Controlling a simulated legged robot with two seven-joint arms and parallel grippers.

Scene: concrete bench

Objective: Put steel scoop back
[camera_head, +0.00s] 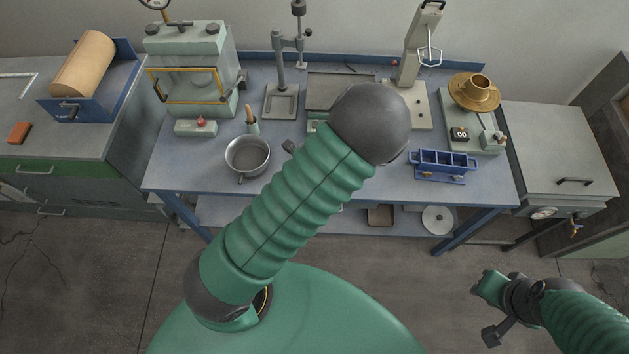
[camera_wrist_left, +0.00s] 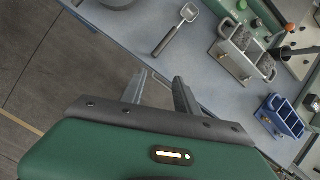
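A grey steel scoop (camera_wrist_left: 177,29) lies on the blue bench top in the left wrist view, its squarish head toward the top edge and its handle slanting down-left.
A grey pan (camera_head: 247,157) stands on the bench left of my arm. A blue compartment mould (camera_head: 443,162) stands at the right front; a grey metal mould (camera_wrist_left: 243,55) shows beyond the scoop. A press (camera_head: 192,70) and stands line the back. Bare bench shows at the front left.

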